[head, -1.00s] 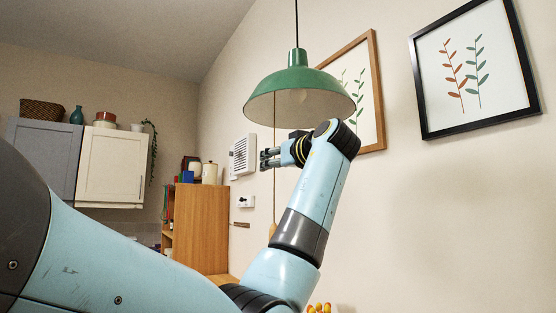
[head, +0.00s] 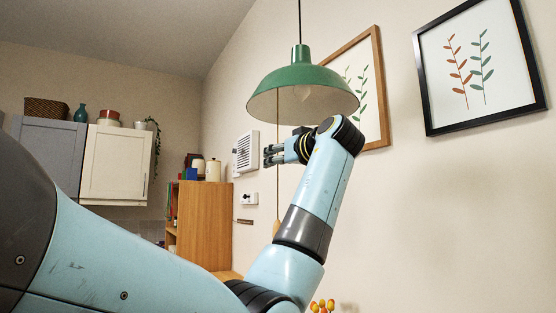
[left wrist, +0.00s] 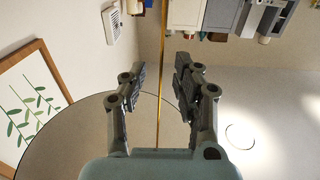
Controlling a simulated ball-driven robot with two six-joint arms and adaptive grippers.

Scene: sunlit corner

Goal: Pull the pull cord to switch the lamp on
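The green lamp (head: 302,79) hangs from the ceiling on a black cable; its bulb (head: 301,93) looks unlit. The thin pull cord (head: 277,190) drops from the shade to a wooden pull (head: 276,228). My left gripper (head: 267,155) is at the cord, below the shade and well above the wooden pull. In the left wrist view the gripper (left wrist: 160,70) is open, and the cord (left wrist: 158,115) runs between its fingers with a gap on both sides. My right gripper is not in view.
A white wall vent (head: 245,154) and a small wall plate (head: 249,198) are behind the gripper. A wood-framed picture (head: 375,100) hangs behind the lamp, a black-framed one (head: 430,100) to the right. A wooden shelf unit (head: 206,225) and cabinets (head: 117,165) stand left.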

